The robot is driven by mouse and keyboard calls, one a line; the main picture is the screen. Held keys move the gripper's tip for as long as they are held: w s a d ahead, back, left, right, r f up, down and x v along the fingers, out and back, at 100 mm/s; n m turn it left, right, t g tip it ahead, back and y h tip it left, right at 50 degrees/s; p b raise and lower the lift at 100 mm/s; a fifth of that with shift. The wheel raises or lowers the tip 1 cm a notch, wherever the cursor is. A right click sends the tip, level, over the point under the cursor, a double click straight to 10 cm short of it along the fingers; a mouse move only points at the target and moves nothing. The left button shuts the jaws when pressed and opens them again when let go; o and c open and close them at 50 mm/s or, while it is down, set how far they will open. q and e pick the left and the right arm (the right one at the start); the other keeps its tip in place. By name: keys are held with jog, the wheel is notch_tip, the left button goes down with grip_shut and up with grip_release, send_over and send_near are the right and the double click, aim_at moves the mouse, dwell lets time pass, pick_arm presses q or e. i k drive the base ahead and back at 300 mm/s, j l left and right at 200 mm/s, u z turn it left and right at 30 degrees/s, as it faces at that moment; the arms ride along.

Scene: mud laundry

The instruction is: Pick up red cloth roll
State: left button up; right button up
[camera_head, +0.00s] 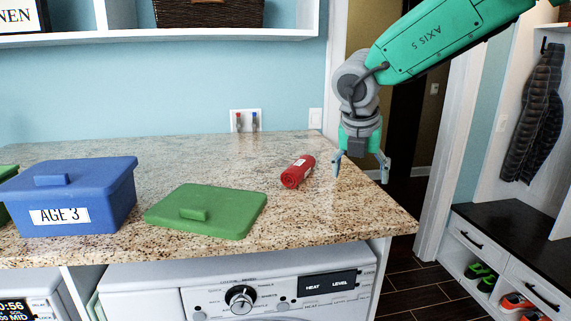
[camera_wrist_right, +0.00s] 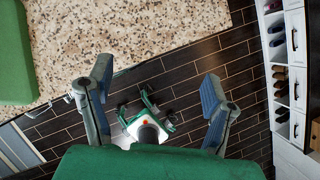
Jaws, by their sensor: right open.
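The red cloth roll (camera_head: 298,171) lies on the granite counter, right of the green lid, near the counter's right end. My right gripper (camera_head: 361,172) hangs to the right of the roll, pointing down, apart from it. In the right wrist view my right gripper (camera_wrist_right: 158,105) is open, with nothing between its fingers. Below it in that view are the counter's edge and the dark floor. The roll does not show in the right wrist view. My left gripper is not in view.
A blue box (camera_head: 104,204) labelled AGE 3 and a green lid (camera_head: 230,213) stand on the granite counter (camera_head: 340,217). A white washer (camera_head: 150,291) is below. The counter ends at the right, above dark floor tiles (camera_head: 405,270). A shoe bench (camera_head: 520,250) stands further right.

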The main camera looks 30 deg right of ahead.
aim_at(291, 176)
jog(key=i, duration=1)
